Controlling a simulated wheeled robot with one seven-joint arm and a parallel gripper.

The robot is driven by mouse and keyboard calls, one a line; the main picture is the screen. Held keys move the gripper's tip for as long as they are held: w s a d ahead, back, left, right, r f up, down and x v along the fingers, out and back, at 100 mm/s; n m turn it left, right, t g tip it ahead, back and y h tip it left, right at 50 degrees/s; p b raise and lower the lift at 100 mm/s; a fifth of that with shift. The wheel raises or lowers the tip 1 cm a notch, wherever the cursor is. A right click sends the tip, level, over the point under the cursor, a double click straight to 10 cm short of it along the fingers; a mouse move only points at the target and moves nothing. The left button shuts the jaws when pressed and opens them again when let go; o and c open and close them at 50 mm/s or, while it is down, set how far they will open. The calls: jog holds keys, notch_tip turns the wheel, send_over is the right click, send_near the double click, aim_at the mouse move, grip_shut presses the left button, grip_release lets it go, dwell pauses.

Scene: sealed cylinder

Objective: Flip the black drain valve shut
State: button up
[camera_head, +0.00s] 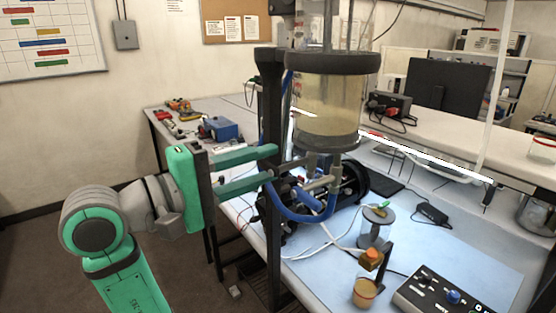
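A sealed clear cylinder (325,104) with dark end rings hangs at the upper middle, part filled with a cloudy yellowish substance. Grey pipe fittings (322,176) and a blue hose (300,216) sit below it. The black drain valve is too small to pick out surely among these fittings and the dark parts behind. My gripper (275,163) reaches in from the left, level with the fittings. Its two green fingers are apart, one above the other, with nothing seen between them. The tips are close to the black upright post and left of the fittings; contact cannot be told.
A black upright frame post (272,120) stands by my fingertips. On the blue-topped bench are a jar with an orange-capped part (364,292), a small clear vessel (375,228), a control box (440,294) and cables. A blue toolbox (219,128) stands farther back.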

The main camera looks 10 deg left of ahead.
jog(key=v, duration=0.6)
jog(key=shift+s+a, duration=0.1)
jog(key=shift+a, duration=0.05)
